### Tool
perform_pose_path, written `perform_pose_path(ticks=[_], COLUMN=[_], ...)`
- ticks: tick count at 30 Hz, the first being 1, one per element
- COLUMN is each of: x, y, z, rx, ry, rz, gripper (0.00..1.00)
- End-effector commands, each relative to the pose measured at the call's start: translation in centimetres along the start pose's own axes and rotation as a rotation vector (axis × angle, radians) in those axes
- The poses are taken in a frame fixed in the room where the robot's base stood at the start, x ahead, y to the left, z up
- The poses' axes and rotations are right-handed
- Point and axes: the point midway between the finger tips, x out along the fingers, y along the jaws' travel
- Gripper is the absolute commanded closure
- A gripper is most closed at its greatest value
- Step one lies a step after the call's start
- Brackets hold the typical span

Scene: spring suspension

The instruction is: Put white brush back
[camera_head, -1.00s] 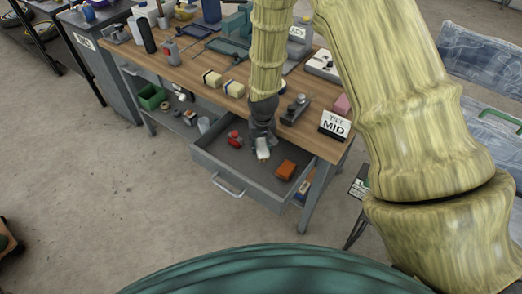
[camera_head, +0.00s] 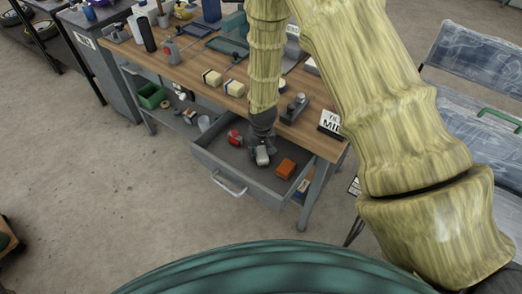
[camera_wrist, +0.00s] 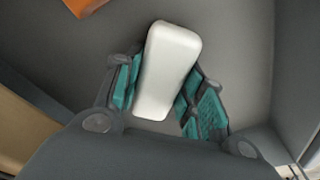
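The white brush (camera_wrist: 168,65) shows as a smooth white block between my fingers in the wrist view. My gripper (camera_head: 262,150) points down into the open grey drawer (camera_head: 247,186) under the workbench. In the wrist view the teal pads of my gripper (camera_wrist: 166,85) lie against both sides of the white brush, so it appears shut on it. The brush also shows at the fingertips in the head view (camera_head: 262,156). I cannot tell whether it touches the drawer floor. Its underside is hidden.
An orange block (camera_head: 286,168) lies in the drawer right of my gripper. A red object (camera_head: 234,137) lies to the left. Bare drawer floor shows around the brush.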

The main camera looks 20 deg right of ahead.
Motion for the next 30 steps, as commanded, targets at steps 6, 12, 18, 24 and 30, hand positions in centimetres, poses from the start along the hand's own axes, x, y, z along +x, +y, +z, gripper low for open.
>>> perform_pose_path(ticks=[6,12,18,24,30], x=[0.0,-0.1,-0.9,-3.1,-5.6], y=[0.0,0.0,0.0,0.0,0.0], z=[0.0,0.0,-0.1,-0.1,-0.1], rx=[0.0,0.0,0.0,0.001,0.0], ry=[0.0,0.0,0.001,0.002,0.001], rz=[0.0,0.0,0.0,-0.001,0.0], gripper=[0.4,0.4,0.4,0.4,0.4])
